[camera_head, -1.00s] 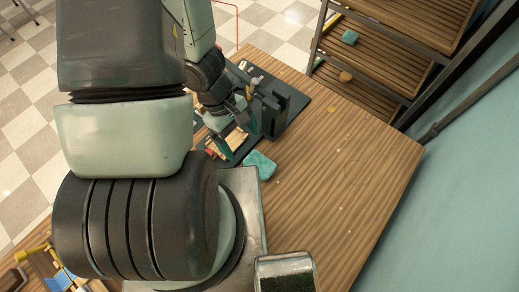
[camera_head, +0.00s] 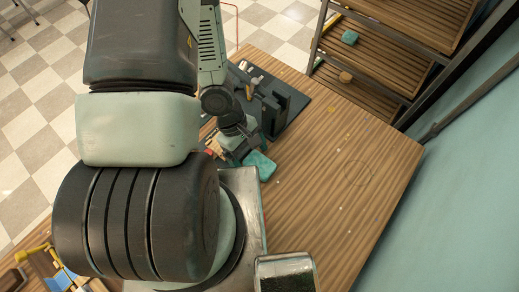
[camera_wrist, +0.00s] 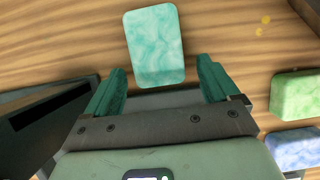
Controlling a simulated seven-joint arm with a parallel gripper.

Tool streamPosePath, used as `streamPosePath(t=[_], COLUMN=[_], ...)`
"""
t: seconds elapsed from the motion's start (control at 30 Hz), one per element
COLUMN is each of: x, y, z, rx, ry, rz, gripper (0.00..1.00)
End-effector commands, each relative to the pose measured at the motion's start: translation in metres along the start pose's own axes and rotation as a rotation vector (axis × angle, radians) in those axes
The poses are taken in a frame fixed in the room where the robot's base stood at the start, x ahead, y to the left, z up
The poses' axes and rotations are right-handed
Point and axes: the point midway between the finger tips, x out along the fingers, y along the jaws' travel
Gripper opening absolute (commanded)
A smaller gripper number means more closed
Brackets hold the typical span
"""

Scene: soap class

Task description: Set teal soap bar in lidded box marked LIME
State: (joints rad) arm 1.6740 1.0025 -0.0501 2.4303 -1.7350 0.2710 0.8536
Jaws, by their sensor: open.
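The teal soap bar (camera_head: 260,166) lies on the wooden table beside my arm's end in the head view. In the wrist view the teal marbled bar (camera_wrist: 155,45) lies flat beyond the fingertips, roughly in line with the gap between them. My gripper (camera_wrist: 161,80) is open with nothing between its green fingers. I cannot make out a lidded box or a LIME marking in either view.
A green bar (camera_wrist: 296,95) and a blue bar (camera_wrist: 294,148) lie to the right in the wrist view. A dark upright fixture (camera_head: 287,104) stands behind my wrist. A slatted shelf (camera_head: 385,60) stands at the back. The table's right side (camera_head: 340,190) is clear.

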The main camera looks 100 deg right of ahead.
Motion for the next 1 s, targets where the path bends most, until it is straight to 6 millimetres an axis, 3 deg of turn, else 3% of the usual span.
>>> streamPosePath(t=[0.07, 0.53, 0.8, 1.0], x=[0.0, 0.0, -0.003, -0.016], y=[0.0, 0.0, 0.0, 0.001], z=[0.0, 0.0, 0.001, 0.006], rx=[0.0, -0.001, -0.001, 0.0], ry=[0.0, 0.0, -0.001, -0.001], rz=[0.0, 0.001, 0.001, 0.004], gripper=[0.88, 0.2, 0.2, 0.2])
